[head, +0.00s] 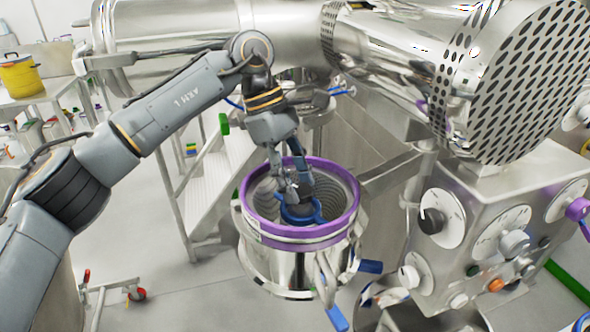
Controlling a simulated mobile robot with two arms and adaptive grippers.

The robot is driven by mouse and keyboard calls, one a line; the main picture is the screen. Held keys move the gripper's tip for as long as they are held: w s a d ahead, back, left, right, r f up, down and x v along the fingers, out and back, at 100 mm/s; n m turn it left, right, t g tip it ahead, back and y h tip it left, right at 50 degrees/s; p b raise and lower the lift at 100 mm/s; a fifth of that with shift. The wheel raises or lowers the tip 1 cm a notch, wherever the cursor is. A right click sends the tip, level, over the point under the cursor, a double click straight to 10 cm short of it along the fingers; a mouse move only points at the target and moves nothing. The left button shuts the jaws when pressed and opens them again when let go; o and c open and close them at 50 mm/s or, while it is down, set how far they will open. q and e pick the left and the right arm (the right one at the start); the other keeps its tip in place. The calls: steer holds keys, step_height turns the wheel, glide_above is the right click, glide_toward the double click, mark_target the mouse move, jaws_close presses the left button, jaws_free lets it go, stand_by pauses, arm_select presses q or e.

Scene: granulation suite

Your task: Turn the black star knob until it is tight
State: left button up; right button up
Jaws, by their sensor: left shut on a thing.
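My left gripper (290,190) reaches down from above into the open steel vessel (280,265) with the purple rim (347,222). Its fingers are closed at a blue round piece (302,217) inside the vessel. The fingers hide part of this piece, and I cannot make out a star shape there. A black knob (432,220) sits on a white dial on the steel control panel at the right, well apart from the gripper; its outline is too small to call a star. My right gripper is not in view.
A large steel drum with a perforated end (515,85) hangs above the control panel (470,265). Blue-handled clamps (369,266) stick out at the vessel's right side. White steps (215,180) stand behind at the left.

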arm_select(q)
steer(key=m+p, duration=0.1)
steer(key=m, duration=0.1)
steer(key=m+g+y+p, duration=0.1)
steer(key=shift+w+d+r+m, duration=0.1)
steer(key=shift+d+r+m, duration=0.1)
steer(key=shift+m, duration=0.2)
steer(key=m+g+y+p, duration=0.1)
steer(key=m+p, duration=0.1)
steer(key=m, duration=0.1)
steer(key=shift+w+d+f+m, duration=0.1)
steer(key=shift+m, duration=0.2)
steer(key=m+p, duration=0.1)
steer(key=m, duration=0.1)
steer(key=m+y+p, duration=0.1)
steer(key=m, duration=0.1)
steer(key=shift+d+y, duration=0.15)
steer(key=shift+y, duration=0.15)
steer(key=shift+f+m+y+p, duration=0.15)
steer(key=shift+m+y+p, duration=0.15)
steer(key=shift+m+p, duration=0.35)
steer(key=shift+d+m, duration=0.1)
steer(key=shift+m, duration=0.15)
steer(key=o, duration=1.1)
steer(key=shift+o, duration=0.2)
